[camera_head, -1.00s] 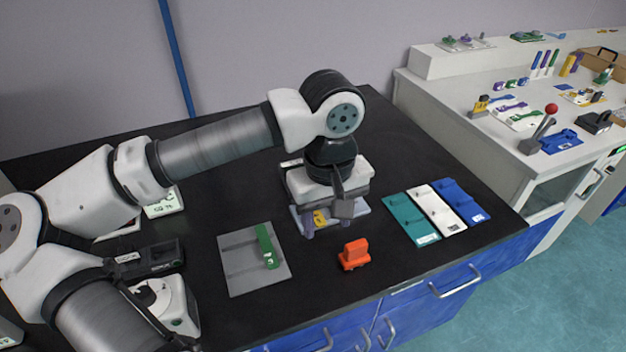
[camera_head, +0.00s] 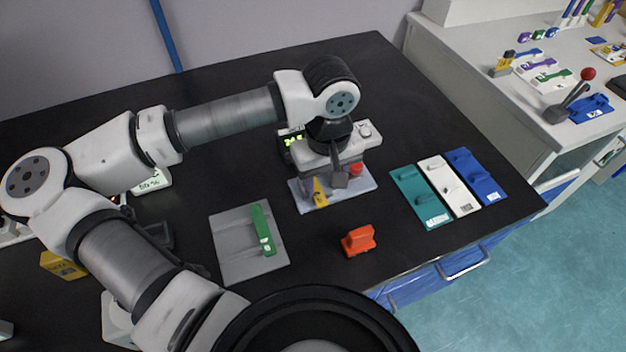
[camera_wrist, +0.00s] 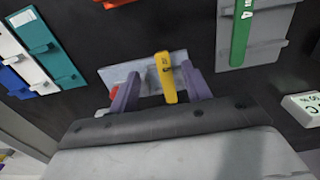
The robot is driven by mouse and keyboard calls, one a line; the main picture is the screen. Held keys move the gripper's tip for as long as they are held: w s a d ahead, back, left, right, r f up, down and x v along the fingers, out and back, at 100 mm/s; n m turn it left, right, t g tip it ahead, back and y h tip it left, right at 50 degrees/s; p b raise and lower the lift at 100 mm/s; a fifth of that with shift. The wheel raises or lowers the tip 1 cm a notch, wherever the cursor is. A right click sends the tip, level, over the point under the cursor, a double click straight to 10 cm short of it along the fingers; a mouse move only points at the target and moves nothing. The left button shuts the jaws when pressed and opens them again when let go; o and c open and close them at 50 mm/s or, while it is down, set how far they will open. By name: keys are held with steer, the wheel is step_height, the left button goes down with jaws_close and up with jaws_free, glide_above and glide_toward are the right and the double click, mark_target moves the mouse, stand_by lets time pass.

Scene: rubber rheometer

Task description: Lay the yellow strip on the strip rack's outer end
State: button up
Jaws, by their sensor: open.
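The yellow strip (camera_head: 319,194) lies on a pale blue-grey plate (camera_head: 362,183) below my gripper (camera_head: 321,184). In the wrist view the yellow strip (camera_wrist: 166,82) shows between my two purple-grey fingers (camera_wrist: 160,74). The fingers are open, with a gap on each side of the strip. A grey ridged plate (camera_head: 228,245), which looks like the strip rack, lies to the left with a green strip (camera_head: 262,228) on its right part. It also shows in the wrist view (camera_wrist: 265,30). My gripper hides part of the pale plate.
An orange-red block (camera_head: 358,240) stands in front of the pale plate. Teal (camera_head: 415,200), white (camera_head: 450,185) and blue (camera_head: 478,178) ridged plates lie to the right. A device with a green display (camera_head: 290,146) is behind my gripper. The black table is clear at the back.

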mark_target(323, 204)
step_height(323, 204, down, 6)
steer(key=shift+w+a+r+p, duration=0.1)
steer(key=shift+a+p, duration=0.05)
steer(key=shift+p, duration=0.95)
steer(key=shift+f+b, duration=0.4)
steer(key=shift+b, duration=0.45)
jaws_close()
steer(key=shift+r+p, duration=0.2)
steer(key=shift+p, duration=0.2)
